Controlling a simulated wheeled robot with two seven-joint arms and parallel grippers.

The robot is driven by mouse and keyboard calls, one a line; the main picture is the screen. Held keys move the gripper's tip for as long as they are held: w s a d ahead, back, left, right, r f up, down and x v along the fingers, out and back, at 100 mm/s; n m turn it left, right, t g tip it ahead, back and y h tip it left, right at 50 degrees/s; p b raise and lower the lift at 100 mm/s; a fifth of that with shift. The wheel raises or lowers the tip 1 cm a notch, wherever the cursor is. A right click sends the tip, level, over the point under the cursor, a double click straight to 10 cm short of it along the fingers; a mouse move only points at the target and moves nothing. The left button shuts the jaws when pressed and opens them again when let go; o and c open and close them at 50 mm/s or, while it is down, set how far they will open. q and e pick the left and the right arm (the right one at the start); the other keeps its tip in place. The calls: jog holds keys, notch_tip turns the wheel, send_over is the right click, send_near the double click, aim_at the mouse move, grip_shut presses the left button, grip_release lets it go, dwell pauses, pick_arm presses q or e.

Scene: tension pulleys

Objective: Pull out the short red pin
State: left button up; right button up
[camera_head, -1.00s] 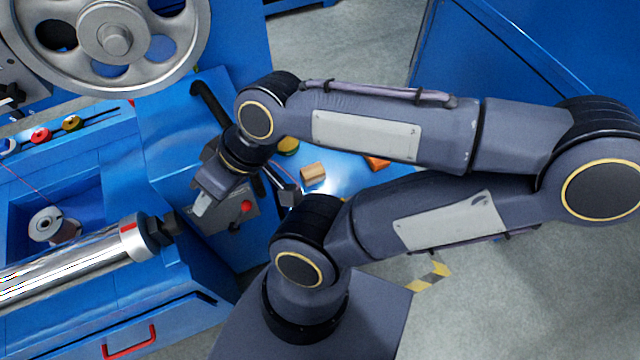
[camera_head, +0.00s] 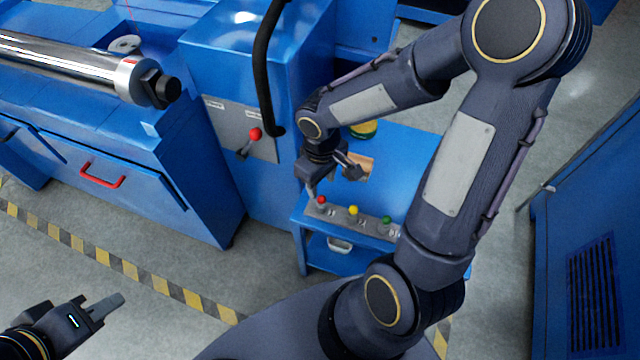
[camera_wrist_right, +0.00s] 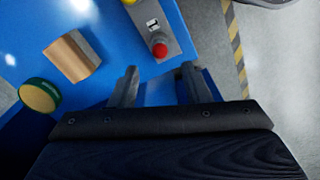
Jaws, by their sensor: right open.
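A short red pin (camera_head: 321,201) with a round head stands at the left end of a grey strip (camera_head: 338,217) on the front of a small blue table. A yellow pin (camera_head: 353,210) and a green pin (camera_head: 386,220) stand on the same strip. My right gripper (camera_head: 332,182) is open and empty just above and behind the red pin. In the right wrist view the red pin (camera_wrist_right: 159,50) shows just beyond the gap between the open fingers (camera_wrist_right: 158,78), apart from them. My left gripper (camera_head: 108,303) is at the lower left, far from the strip; its finger gap is unclear.
A wooden block (camera_head: 362,167) and a green-and-yellow round piece (camera_head: 363,129) lie on the table behind the gripper. A red-knobbed lever (camera_head: 254,134) sits on the machine's grey panel to the left. The floor in front is clear.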

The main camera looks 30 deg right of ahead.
aim_at(322, 197)
notch_tip(322, 197, down, 7)
jog(key=b, duration=0.2)
jog(key=shift+b, duration=0.3)
grip_shut()
jog(key=shift+r+p, duration=1.45)
jog(key=shift+r, duration=0.35)
dwell(0.5)
jog(key=shift+r+p, duration=0.4)
jog(key=shift+r, duration=0.1)
jog(key=shift+r, duration=0.1)
jog(key=shift+r+p, duration=1.65)
jog(key=shift+r, duration=0.3)
